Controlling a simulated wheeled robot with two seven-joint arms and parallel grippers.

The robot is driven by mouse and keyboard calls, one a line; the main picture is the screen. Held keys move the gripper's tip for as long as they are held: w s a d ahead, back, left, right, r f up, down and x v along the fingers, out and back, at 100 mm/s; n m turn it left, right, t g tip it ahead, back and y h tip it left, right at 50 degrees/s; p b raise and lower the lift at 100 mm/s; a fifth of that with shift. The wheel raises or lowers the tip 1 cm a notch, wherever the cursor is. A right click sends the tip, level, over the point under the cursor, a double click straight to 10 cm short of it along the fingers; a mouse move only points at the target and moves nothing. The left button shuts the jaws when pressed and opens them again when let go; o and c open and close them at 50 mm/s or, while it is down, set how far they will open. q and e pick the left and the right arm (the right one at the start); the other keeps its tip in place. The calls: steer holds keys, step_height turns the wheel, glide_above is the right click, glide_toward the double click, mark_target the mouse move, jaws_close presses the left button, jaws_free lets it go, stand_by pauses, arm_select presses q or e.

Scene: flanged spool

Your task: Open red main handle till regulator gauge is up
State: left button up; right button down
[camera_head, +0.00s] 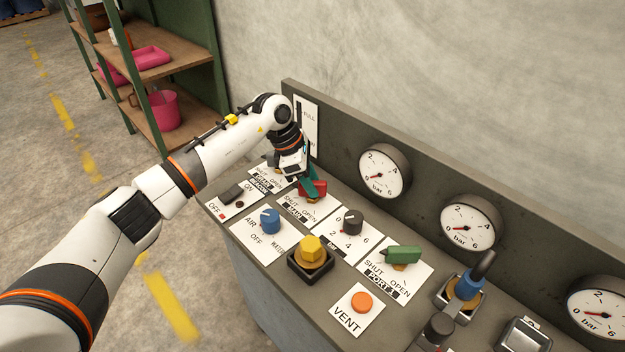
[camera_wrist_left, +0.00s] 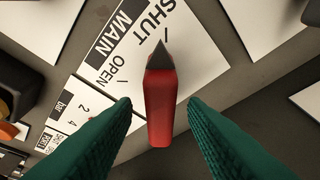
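The red main handle (camera_head: 318,187) sits on a white plate marked SHUT, OPEN and MAIN. In the left wrist view the red handle (camera_wrist_left: 160,105) has a dark pointed tip, which points to the tick beside SHUT. My left gripper (camera_head: 307,180) is at the handle, coming from above. In the left wrist view its two green fingers (camera_wrist_left: 158,135) stand apart on either side of the handle, with gaps showing. Three round gauges (camera_head: 384,171) (camera_head: 469,223) (camera_head: 599,308) line the back panel, needles at the low end. I cannot tell which is the regulator gauge. My right gripper is out of view.
Near the handle are a black knob (camera_head: 350,222), a blue AIR knob (camera_head: 270,221), a yellow knob (camera_head: 311,249) and a green PORT handle (camera_head: 404,254). An orange VENT button (camera_head: 361,302) and a blue-gripped lever (camera_head: 475,277) are nearer the right. A shelf (camera_head: 160,60) stands behind left.

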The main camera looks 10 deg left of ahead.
arm_select(q)
steer(key=shift+d+f, duration=0.2)
steer(key=shift+f, duration=0.15)
steer(key=shift+w+f, duration=0.1)
steer(key=shift+f, duration=0.15)
steer(key=shift+c, duration=1.1)
jaws_close()
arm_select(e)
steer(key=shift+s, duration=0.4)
